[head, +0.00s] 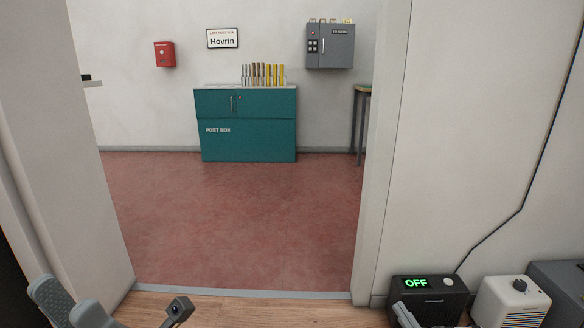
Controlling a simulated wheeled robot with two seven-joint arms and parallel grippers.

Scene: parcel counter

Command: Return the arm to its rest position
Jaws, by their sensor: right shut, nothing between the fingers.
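My right gripper (405,314) shows only in part at the bottom edge, a slim grey shape in front of a black box (446,296). It is shut and empty. The rest of both arms is mostly out of the picture.
The black box reads OFF in green. A white box (512,306) with a knob stands right of it. Through the open doorway is a clear red floor (240,220), a teal post cabinet (245,140), a grey wall box (330,50) and a red wall box (164,54).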

